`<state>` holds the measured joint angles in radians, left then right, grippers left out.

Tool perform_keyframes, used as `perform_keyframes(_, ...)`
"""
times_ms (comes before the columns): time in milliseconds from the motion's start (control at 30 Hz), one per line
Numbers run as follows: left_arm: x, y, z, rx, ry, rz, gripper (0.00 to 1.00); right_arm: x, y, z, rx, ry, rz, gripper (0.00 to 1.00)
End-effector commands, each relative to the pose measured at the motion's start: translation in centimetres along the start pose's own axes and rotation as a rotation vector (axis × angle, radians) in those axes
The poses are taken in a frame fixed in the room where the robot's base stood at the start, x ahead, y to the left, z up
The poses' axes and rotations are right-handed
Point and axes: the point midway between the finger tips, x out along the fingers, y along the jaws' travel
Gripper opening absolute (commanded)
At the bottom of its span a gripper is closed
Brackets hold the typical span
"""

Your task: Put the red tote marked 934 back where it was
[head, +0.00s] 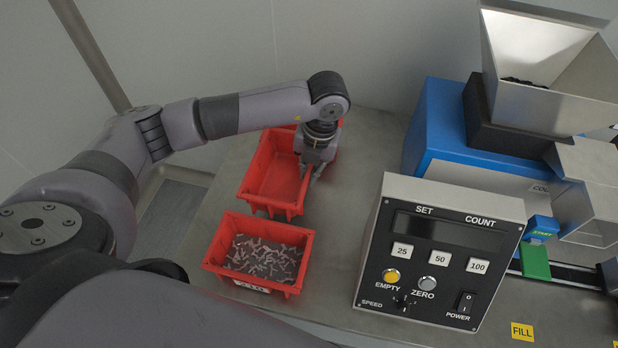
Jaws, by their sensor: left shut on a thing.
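An empty red tote (257,187) stands on the metal table, its near end toward me. No number shows on it. My left gripper (313,172) is at the tote's right side wall, pointing down, and is shut on that wall. The gripper and wrist hide part of the tote's far right corner. A second red tote (214,252), nearer to me, holds many small grey parts. Its front label (251,286) is partly cut off from sight and seems to read 210, not clearly. My right gripper is not in view.
A black control box (430,262) with SET and COUNT display stands to the right of the totes. Behind it is a blue machine (433,120) with a metal hopper (525,75). A yellow FILL label (522,332) is at the front right. Bare table (350,190) lies between totes and box.

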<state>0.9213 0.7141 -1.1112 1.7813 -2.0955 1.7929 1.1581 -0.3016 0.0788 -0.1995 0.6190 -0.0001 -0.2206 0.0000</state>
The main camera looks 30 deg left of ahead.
Motion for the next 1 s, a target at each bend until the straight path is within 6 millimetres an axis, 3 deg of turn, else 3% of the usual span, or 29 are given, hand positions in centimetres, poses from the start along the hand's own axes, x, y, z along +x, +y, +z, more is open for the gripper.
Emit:
perform_keyframes(267, 3.6, -0.5, -0.1, 0.000, 0.003, 0.002, 0.00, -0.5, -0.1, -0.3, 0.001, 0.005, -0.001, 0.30)
perform_keyframes(867, 4.9, -0.7, 0.0, 0.000, 0.001, 0.001, 0.00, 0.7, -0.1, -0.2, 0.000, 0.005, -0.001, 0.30)
perform_keyframes(900, 4.8, -0.6, -0.1, 0.000, 0.001, 0.001, 0.11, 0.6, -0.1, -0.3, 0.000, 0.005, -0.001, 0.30)
perform_keyframes(1000, 4.7, -0.6, -0.1, 0.000, 0.001, 0.001, 0.18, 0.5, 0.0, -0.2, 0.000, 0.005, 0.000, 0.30)
